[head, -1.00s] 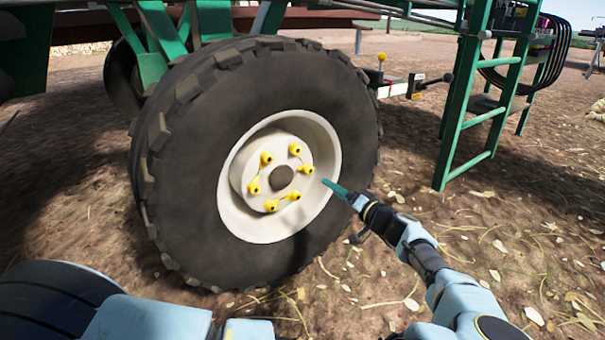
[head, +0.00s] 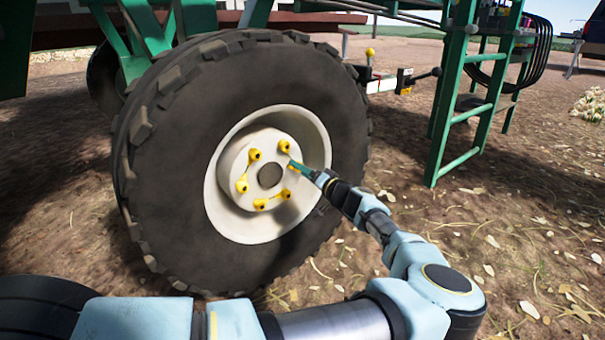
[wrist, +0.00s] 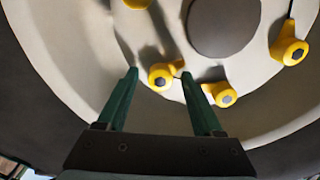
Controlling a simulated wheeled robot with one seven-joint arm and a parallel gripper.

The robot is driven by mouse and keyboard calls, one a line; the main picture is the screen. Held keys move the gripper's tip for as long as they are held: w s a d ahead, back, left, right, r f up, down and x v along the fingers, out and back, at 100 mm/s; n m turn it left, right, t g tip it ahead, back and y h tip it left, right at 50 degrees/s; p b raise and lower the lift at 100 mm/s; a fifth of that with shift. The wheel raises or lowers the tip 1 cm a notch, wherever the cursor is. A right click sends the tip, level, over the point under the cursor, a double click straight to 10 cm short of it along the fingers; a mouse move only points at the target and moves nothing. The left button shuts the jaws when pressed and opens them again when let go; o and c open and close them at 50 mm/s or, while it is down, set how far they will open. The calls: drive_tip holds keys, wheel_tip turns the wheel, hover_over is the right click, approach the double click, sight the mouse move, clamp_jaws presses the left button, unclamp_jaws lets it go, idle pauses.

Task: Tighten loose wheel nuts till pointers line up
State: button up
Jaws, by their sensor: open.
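The wheel's pale hub (head: 228,165) carries a ring of several yellow nut pointers around a dark centre cap (head: 270,175). My gripper (head: 293,164) is open at the hub's right side, over the pointer there and partly hiding it. In the wrist view, my gripper (wrist: 160,73) has its two green fingers apart, with one yellow nut pointer (wrist: 162,76) between the tips; I cannot tell whether they touch it. A second yellow pointer (wrist: 222,96) lies just right of the right finger, partly hidden. A third pointer (wrist: 290,48) is farther right.
The large black tyre (head: 165,190) surrounds the rim (head: 240,228). Open ground with straw (head: 520,240) lies at the right.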

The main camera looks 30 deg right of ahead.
clamp_jaws()
idle(0.5)
